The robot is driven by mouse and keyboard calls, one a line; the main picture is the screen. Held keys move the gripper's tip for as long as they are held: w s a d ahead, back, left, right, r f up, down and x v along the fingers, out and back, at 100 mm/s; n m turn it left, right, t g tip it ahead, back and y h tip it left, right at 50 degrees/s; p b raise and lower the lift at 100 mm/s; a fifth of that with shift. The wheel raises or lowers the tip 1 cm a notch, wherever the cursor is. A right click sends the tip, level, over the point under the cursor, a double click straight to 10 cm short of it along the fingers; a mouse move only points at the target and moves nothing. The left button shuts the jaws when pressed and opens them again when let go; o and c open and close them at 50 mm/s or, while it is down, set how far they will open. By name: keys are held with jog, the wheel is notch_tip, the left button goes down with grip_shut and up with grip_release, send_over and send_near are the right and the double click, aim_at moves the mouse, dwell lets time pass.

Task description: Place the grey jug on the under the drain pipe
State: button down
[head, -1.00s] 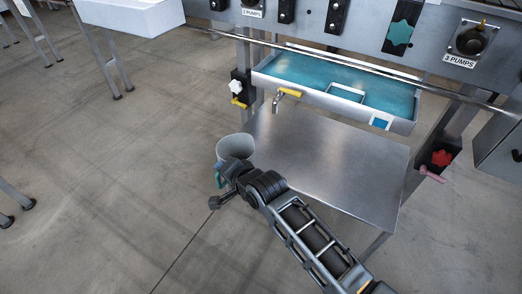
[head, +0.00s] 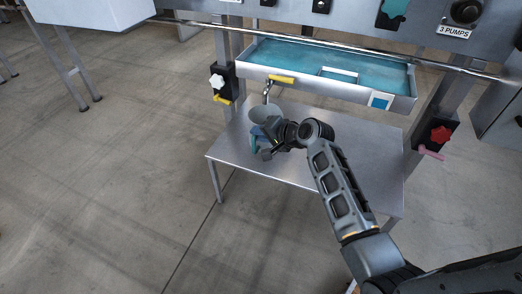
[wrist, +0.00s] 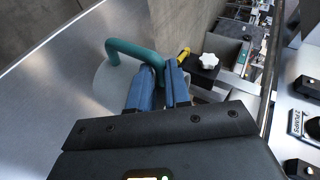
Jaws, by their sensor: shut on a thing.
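The grey jug (head: 263,112) is at the left rear part of the metal shelf (head: 232,166), with its open top just below the drain pipe (head: 266,95) in the head view. I cannot tell whether its base touches the shelf. My gripper (head: 259,138) is shut on the jug's teal handle. In the wrist view the blue fingers of my gripper (wrist: 163,78) close around the handle (wrist: 133,47), and they hide part of the grey jug (wrist: 108,88). The pipe's yellow lever (head: 281,79) is above the jug.
A steel tray (head: 330,92) with a teal inside hangs over the shelf's back. A white knob (head: 216,81) is on the left post and a red knob (head: 440,134) on the right post. The shelf's right part is clear apart from my arm above it.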

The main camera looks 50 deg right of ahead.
notch_tip(320, 180, down, 6)
jog(key=shift+r+b, duration=0.25)
jog(key=shift+b, duration=0.75)
jog(key=c, duration=1.1)
grip_release()
jog(key=p+v, duration=0.4)
jog(key=v, duration=0.7)
jog(key=s+a+n+h, duration=0.1)
jog(key=s+a+n, duration=0.4)
jog(key=s, duration=0.4)
jog(key=s+a+n+h, duration=0.1)
jog(key=s+a+n, duration=0.1)
jog(key=s+a, duration=0.55)
jog(key=s+a+r+n+t, duration=0.1)
jog(key=s+a+r+n, duration=0.1)
jog(key=s+a+r, duration=0.1)
jog(key=s+a+r+n+t+y, duration=0.1)
jog(key=s+a+r+n, duration=0.2)
jog(key=s+r, duration=0.3)
jog(key=s+a+r+n+t+y, duration=0.1)
jog(key=s+a+r+n, duration=0.2)
jog(key=r, duration=0.4)
jog(key=shift+s+a, duration=0.8)
jog(key=shift+s, duration=0.25)
